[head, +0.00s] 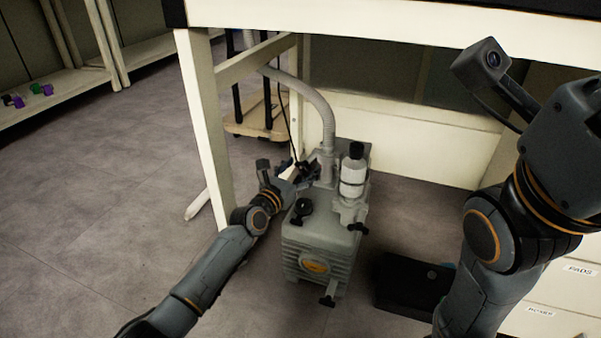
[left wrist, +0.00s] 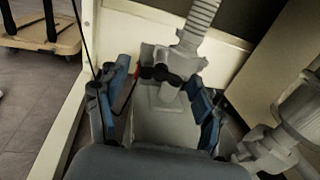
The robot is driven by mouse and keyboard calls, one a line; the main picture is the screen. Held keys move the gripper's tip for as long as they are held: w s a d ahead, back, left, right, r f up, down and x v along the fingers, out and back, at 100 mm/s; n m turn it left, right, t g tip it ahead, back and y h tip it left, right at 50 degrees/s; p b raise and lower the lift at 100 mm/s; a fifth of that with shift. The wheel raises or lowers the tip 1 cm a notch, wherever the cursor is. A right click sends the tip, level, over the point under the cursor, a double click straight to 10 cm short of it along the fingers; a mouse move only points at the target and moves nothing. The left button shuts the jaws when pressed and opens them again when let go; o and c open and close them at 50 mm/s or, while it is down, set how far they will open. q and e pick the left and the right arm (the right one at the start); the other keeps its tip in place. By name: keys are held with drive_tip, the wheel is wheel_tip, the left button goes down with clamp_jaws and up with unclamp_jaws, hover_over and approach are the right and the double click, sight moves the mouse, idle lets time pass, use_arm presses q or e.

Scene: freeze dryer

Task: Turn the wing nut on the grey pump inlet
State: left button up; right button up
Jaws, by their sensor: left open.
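The grey pump (head: 318,240) stands on the floor under the bench. A ribbed grey hose (head: 322,108) comes down to its inlet (head: 327,165). In the left wrist view, the dark wing nut (left wrist: 161,74) sits at the clamp under the hose (left wrist: 196,28). My left gripper (head: 305,170) is beside the inlet. In the left wrist view, the open blue-padded fingers of my left gripper (left wrist: 162,98) stand on either side of the wing nut, with visible gaps. In the head view, the gripper partly hides the nut. My right arm is at the right; its fingers are out of frame.
A white bottle with a black cap (head: 353,172) stands on the pump, right of the inlet. A black box (head: 405,284) lies right of the pump. A wooden dolly (head: 257,122) stands behind. Floor at left is clear.

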use_arm(q)
drive_tip(key=c, duration=1.2)
drive_tip(key=shift+o, duration=0.2)
drive_tip(key=m, duration=0.3)
drive_tip(key=shift+m, duration=1.9)
drive_tip(key=o, duration=1.2)
drive_tip(key=shift+c, duration=0.2)
